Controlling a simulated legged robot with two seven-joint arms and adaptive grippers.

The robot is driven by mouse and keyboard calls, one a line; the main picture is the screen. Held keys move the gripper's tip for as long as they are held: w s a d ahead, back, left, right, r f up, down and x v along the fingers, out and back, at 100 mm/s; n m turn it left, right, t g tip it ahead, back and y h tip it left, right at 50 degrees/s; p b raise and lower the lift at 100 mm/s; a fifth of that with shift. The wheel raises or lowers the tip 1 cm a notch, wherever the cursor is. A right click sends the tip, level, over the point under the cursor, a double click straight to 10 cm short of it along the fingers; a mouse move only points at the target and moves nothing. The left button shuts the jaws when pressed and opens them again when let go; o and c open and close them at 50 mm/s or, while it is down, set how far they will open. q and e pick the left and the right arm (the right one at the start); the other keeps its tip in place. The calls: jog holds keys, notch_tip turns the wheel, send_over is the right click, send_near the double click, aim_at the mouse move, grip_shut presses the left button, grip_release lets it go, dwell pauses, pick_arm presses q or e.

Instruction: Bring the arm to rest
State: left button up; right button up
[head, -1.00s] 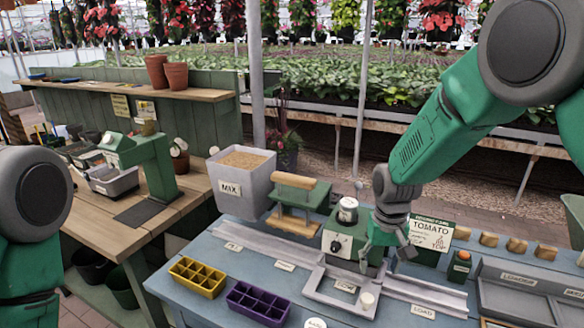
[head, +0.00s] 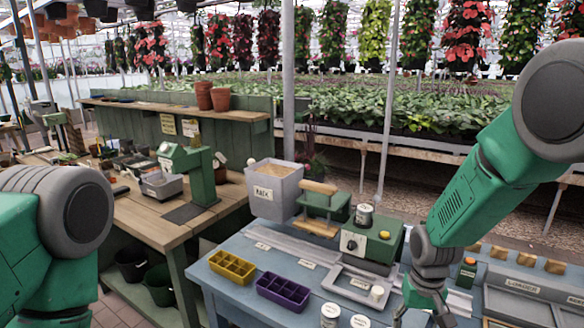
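My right arm comes in from the right. Its gripper (head: 425,304) hangs low at the front of the blue table (head: 232,300), to the right of the grey tray frame (head: 345,287). Its fingers point down and look spread, with nothing seen between them. My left arm (head: 62,215) shows only as a green and grey link at the left edge. Its gripper is out of the picture.
A yellow seed tray (head: 232,268) and a purple one (head: 283,292) lie on the table. Behind are a mix bin (head: 272,190) and a green machine (head: 372,244). White-lidded jars (head: 330,314) stand at the front edge. A grey compartment tray (head: 525,300) lies right.

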jog(key=s+d+f, duration=0.2)
jog(key=s+f, duration=1)
jog(key=s, duration=0.5)
jog(key=s+d+f+n, duration=0.1)
jog(key=s+f, duration=0.1)
jog(key=s, duration=1.6)
pick_arm(q)
notch_tip(320, 180, down, 10)
jog(key=b, duration=1)
jog(key=shift+a+f, duration=0.15)
pick_arm(e)
jog(key=w+f+n, duration=0.1)
jog(key=w+f, duration=0.2)
jog(key=f, duration=0.6)
jog(key=shift+w+a+f+t, duration=0.15)
jog(key=shift+w+a+t, duration=0.15)
jog(key=shift+a, duration=0.15)
pick_arm(q)
jog(key=shift+w+a, duration=0.1)
jog(key=shift+a, duration=0.15)
pick_arm(e)
jog(key=shift+a, duration=0.2)
pick_arm(q)
jog(key=shift+d, duration=0.15)
pick_arm(e)
jog(key=shift+d, duration=0.15)
